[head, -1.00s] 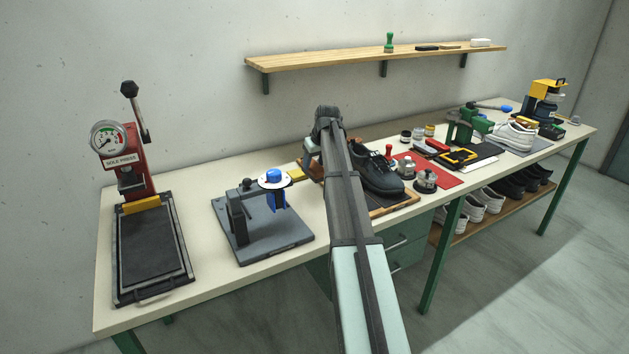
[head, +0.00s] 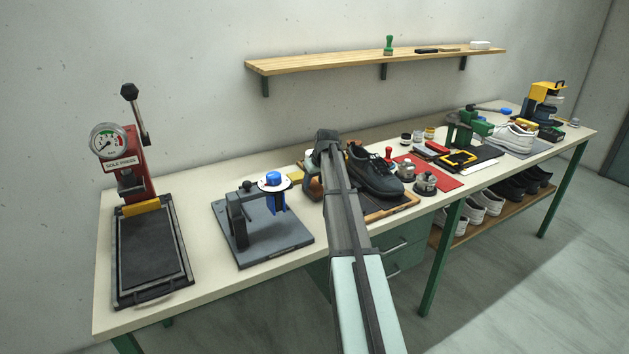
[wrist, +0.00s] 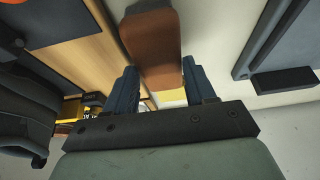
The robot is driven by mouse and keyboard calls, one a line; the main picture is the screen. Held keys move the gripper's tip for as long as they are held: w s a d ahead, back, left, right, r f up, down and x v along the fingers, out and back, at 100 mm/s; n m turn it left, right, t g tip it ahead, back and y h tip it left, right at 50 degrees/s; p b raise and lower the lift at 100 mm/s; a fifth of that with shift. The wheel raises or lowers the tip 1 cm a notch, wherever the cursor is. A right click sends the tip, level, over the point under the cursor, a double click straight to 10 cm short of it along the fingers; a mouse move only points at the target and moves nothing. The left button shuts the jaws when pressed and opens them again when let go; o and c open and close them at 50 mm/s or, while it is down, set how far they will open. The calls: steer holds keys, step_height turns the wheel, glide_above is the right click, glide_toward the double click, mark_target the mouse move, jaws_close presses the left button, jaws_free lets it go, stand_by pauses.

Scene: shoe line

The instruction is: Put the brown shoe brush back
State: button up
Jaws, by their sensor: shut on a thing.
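The brown shoe brush (wrist: 152,45) is held between the two dark blue fingers of my gripper (wrist: 160,88) in the wrist view. My gripper is shut on it. In the head view part of the brush (head: 313,188) shows beside my arm, just left of the black shoe (head: 375,173). My arm hides most of the gripper there. I cannot tell whether the brush touches the bench.
The black shoe stands on a wooden-edged board (head: 392,210) to the right. A grey-based stand with a blue top (head: 272,243) is to the left. A small yellow block (head: 296,177) lies behind. A wall shelf (head: 350,58) hangs above.

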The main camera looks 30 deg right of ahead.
steer(key=o, duration=1.1)
steer(key=shift+r, duration=0.1)
steer(key=v, duration=1.2)
